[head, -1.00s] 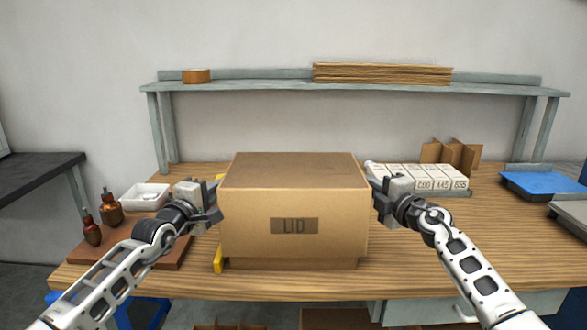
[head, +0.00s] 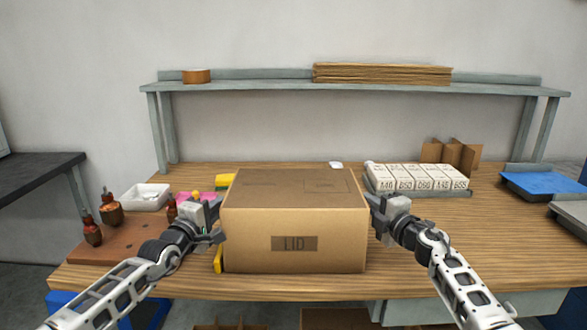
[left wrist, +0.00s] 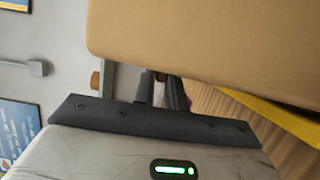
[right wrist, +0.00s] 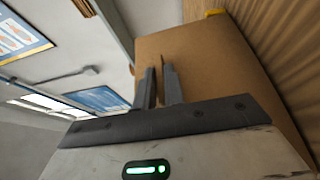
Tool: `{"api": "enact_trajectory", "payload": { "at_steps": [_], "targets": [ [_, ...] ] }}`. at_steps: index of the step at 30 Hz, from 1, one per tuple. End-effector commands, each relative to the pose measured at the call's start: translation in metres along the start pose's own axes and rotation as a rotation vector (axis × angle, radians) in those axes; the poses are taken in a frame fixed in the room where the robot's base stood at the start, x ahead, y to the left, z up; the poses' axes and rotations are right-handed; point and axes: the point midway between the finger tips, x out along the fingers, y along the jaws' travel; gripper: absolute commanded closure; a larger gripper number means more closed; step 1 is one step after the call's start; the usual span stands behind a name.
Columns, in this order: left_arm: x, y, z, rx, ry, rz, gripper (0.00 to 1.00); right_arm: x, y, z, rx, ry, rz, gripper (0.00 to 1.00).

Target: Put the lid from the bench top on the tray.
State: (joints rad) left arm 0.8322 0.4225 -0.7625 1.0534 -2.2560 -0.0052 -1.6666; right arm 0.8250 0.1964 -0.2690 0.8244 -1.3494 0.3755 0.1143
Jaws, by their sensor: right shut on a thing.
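The lid (head: 294,220) is a large cardboard box shape marked LID, standing level at the front middle of the bench. It hides whatever is beneath it, so no tray shows now. My left gripper (head: 219,236) is at the lid's left side; the lid hides its fingertips in the left wrist view (left wrist: 160,88), so its grip is unclear. My right gripper (head: 374,208) is shut on the lid at its right side. In the right wrist view its fingers (right wrist: 160,86) lie against the cardboard.
The wooden bench (head: 430,265) is clear at front right. A white bin (head: 146,197) and brown bottles (head: 92,232) stand left.

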Motion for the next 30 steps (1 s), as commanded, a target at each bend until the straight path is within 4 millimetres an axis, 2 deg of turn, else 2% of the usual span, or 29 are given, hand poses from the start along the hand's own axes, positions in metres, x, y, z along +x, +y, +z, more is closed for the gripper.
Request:
{"api": "enact_trajectory", "payload": {
  "at_steps": [1,2,14,17,22,30],
  "targets": [
    [0.0,0.001,-0.002,0.001,0.003,0.001,0.73,-0.001,0.001,0.002,0.001,-0.005,0.001,1.0],
    [0.0,0.001,-0.002,0.001,0.003,0.001,0.64,-0.001,0.001,0.002,0.001,-0.004,0.001,1.0],
    [-0.006,0.0,0.0,-0.003,-0.001,-0.003,0.64,0.0,0.005,0.0,0.003,0.001,0.002,1.0],
    [-0.018,0.001,0.0,-0.005,-0.001,-0.004,0.64,0.0,0.012,0.0,0.003,0.001,0.002,1.0],
    [-0.051,0.001,0.0,-0.002,0.001,-0.004,0.64,0.0,0.024,0.0,0.003,0.002,0.003,1.0],
    [-0.102,0.0,-0.001,0.001,0.001,-0.002,0.64,0.0,0.03,0.0,0.003,0.002,0.002,1.0]
  ]
}}
